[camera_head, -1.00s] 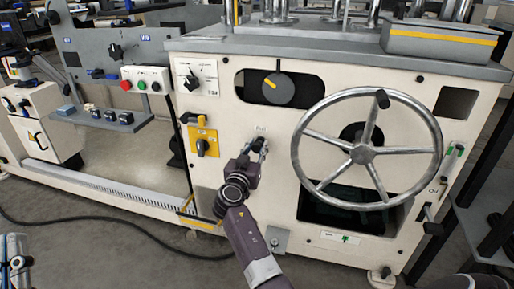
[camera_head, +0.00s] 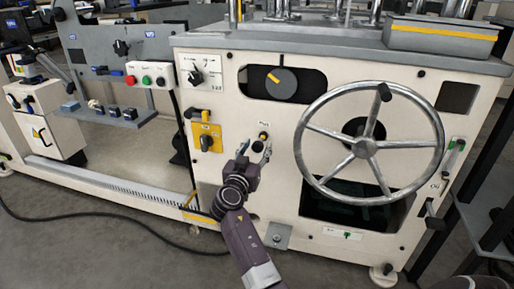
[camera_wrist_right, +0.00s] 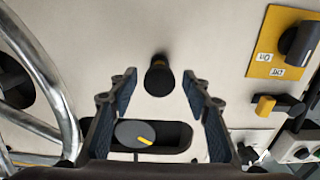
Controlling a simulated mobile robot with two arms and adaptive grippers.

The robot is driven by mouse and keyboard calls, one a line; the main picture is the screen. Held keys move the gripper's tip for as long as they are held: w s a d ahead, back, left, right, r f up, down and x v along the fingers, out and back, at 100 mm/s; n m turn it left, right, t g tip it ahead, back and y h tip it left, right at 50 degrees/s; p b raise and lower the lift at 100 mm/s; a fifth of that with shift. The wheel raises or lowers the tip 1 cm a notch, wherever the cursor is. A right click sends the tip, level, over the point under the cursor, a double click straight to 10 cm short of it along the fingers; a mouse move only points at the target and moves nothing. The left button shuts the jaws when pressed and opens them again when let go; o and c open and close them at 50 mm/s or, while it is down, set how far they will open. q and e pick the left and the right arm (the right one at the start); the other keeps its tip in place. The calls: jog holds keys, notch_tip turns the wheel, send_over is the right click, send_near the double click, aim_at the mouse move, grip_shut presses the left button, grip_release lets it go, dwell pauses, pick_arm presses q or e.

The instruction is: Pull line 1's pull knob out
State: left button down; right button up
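The black pull knob (camera_head: 263,136) sits on the cream front panel of the machine, left of the big handwheel, with a small label above it. In the right wrist view the knob (camera_wrist_right: 160,78) stands out from the panel between my open fingers, with clear gaps on both sides. My right gripper (camera_head: 255,152) is open and empty just below and in front of the knob; it also shows in the right wrist view (camera_wrist_right: 160,88). I cannot tell how far the knob is pulled out. My left gripper is out of view.
The spoked handwheel (camera_head: 366,147) juts out to the right of the knob. A yellow switch plate (camera_head: 207,137) is to the left, and a round dial (camera_head: 284,82) is above. A black cable (camera_head: 110,228) lies on the floor.

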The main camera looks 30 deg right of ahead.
aim_at(257, 143)
jog(key=shift+d, duration=0.1)
notch_tip(257, 143, up, 10)
jog(key=shift+f, duration=0.1)
dwell(0.4)
dwell(0.4)
